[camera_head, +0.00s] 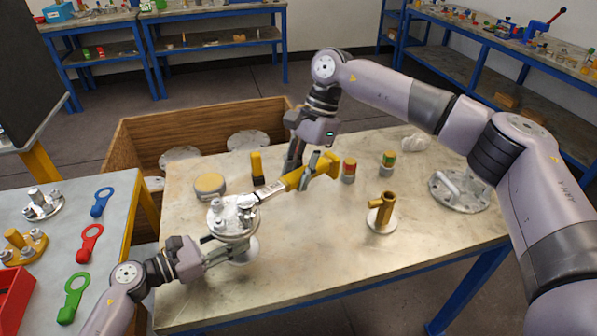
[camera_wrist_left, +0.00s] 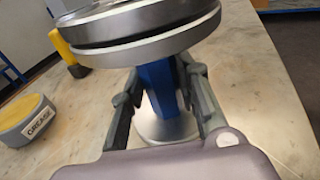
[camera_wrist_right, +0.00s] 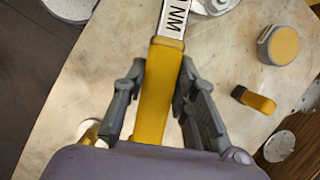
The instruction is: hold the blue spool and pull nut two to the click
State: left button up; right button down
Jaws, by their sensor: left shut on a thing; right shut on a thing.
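The blue spool (camera_wrist_left: 158,85) stands upright on the table, with a round steel flange pair (camera_head: 228,222) on top and a steel foot (camera_wrist_left: 167,127) below. My left gripper (camera_head: 222,255) is shut around its blue neck under the flanges. Studs and nuts (camera_head: 216,204) stand on the top flange; I cannot tell which is nut two. My right gripper (camera_head: 297,168) is shut on the yellow handle (camera_wrist_right: 158,90) of a torque wrench marked NM (camera_wrist_right: 174,18). The wrench's head end reaches the right side of the flange top; its exact seating on a nut is too small to tell.
A grease tin (camera_head: 209,184) and a yellow-black object (camera_head: 257,168) lie behind the spool. A brass fitting (camera_head: 382,212), two small coloured cylinders (camera_head: 348,170) and a handled flange (camera_head: 460,190) stand to the right. The front right table is clear.

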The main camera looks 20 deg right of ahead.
jog(key=shift+s+d+r+m+t, duration=0.2)
jog(key=shift+s+r+m+t, duration=0.1)
jog(key=shift+s+r+m, duration=0.45)
jog(key=shift+r, duration=1.8)
pick_arm(q)
jog(key=o, duration=1.1)
